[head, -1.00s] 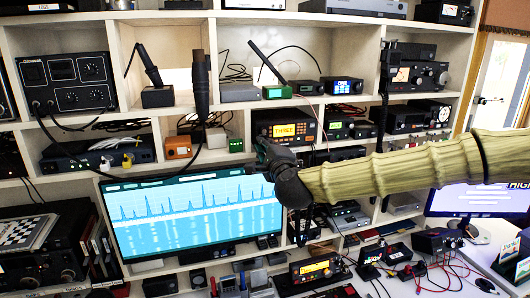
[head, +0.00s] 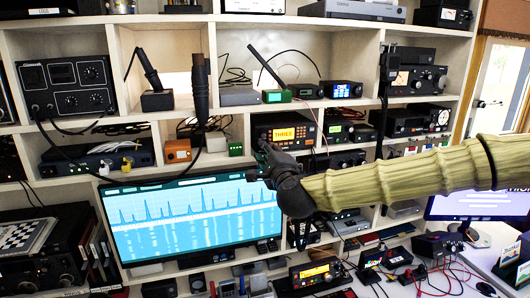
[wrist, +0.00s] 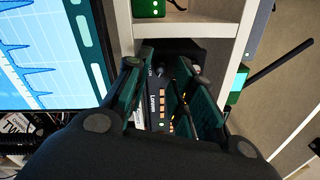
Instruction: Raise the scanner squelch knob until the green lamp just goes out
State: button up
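A black radio with an orange display (head: 283,132), which looks like the scanner, sits in the middle cubby above the monitor. My gripper (head: 259,162) is at its lower left front. In the wrist view the radio's dark face, with a white label and orange-lit buttons (wrist: 160,103), shows between the two fingers of my gripper (wrist: 168,98). The fingers are apart, with nothing clearly held. A small greyish round part (wrist: 195,69) shows near the right finger; I cannot tell whether it is the squelch knob. I cannot make out which light is the green lamp.
A wide monitor (head: 190,215) stands just below and left of my gripper. A small green box (head: 235,149) sits left of the radio, and another green box (head: 277,96) is on the shelf above. Shelf boards and uprights frame the cubby closely.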

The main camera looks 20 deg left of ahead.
jog(key=v, duration=1)
jog(key=shift+s+d, duration=0.2)
